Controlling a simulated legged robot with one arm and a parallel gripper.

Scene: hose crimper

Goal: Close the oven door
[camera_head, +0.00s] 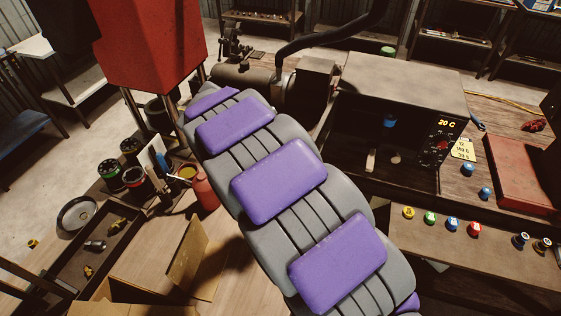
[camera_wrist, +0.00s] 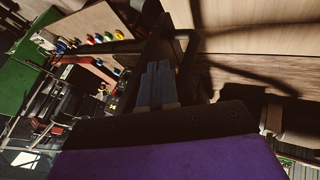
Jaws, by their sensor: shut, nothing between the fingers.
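The oven (camera_head: 405,82) is a grey box with a dark front on the workbench, right of centre in the head view. Its display reads 20 C beside a red knob. The front looks like an open dark cavity with a blue-capped item (camera_head: 390,121) inside; the door's exact position is hard to make out. My gripper (camera_wrist: 157,84) shows in the wrist view with its blue-grey fingers together and nothing between them. It is out of sight in the head view, where my purple and grey arm crosses the middle, left of the oven.
Several coloured caps (camera_head: 452,223) stand on the ledge below the oven. A red case (camera_head: 524,172) lies to its right. A black hose (camera_head: 330,37) arches behind. A red cabinet (camera_head: 150,45), an open cardboard box (camera_head: 188,258) and a red bottle (camera_head: 206,191) are left of my arm.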

